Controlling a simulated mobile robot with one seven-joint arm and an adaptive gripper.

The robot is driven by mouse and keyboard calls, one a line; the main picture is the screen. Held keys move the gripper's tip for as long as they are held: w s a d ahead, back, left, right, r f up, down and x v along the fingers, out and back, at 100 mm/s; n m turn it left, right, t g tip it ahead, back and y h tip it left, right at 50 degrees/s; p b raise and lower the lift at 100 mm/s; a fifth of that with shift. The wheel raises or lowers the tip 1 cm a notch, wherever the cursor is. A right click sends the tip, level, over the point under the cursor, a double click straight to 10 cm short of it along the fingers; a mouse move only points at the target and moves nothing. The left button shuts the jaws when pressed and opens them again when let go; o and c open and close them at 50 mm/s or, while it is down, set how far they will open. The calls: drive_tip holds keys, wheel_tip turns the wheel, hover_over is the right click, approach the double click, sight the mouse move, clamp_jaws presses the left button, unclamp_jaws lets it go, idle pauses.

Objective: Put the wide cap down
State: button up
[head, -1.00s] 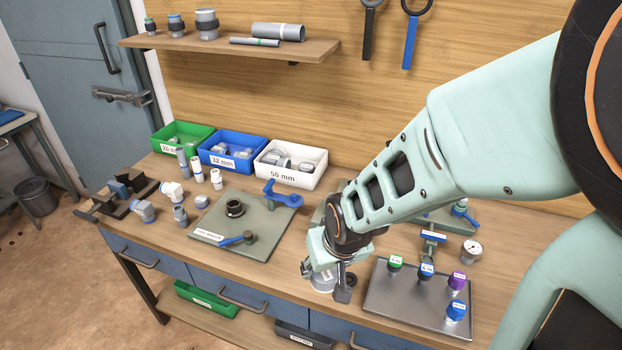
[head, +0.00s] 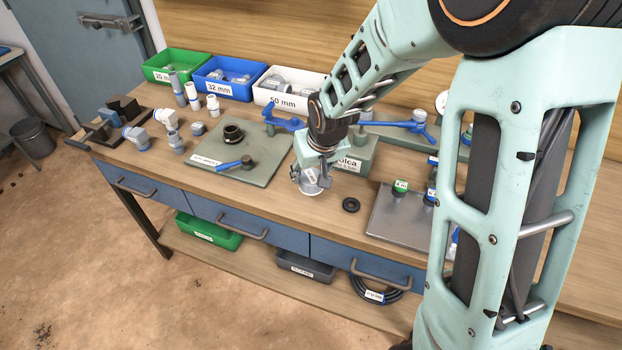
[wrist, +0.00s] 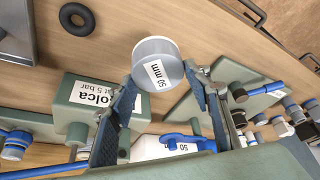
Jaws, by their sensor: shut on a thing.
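The wide cap is a short grey cylinder with a white "50 mm" label (wrist: 157,62). My gripper (wrist: 160,80) is shut on it, with one finger on each side. In the head view my gripper (head: 312,178) points down over the front part of the bench, with the cap (head: 314,187) low between its fingers. I cannot tell whether the cap touches the bench top (head: 285,205).
A black ring (head: 351,205) lies to the right of the cap, also in the wrist view (wrist: 75,18). A metal tray (head: 392,218) stands further right. The green plate (head: 222,168) is left. Behind is a labelled green block (head: 352,153). Bare wood lies around the cap.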

sight(312, 176)
drive_tip(key=shift+w+f, duration=0.3)
drive_tip(key=shift+f, duration=0.15)
drive_tip(key=shift+w+f+b, duration=0.15)
drive_tip(key=shift+f+b, duration=1.2)
drive_tip(key=shift+f, duration=0.25)
drive_tip(key=shift+f, duration=0.2)
drive_tip(key=o, duration=1.2)
drive_tip(key=shift+r, duration=0.1)
drive_tip(key=shift+r, duration=0.2)
drive_tip(key=p+v, duration=0.1)
drive_tip(key=v, duration=1.1)
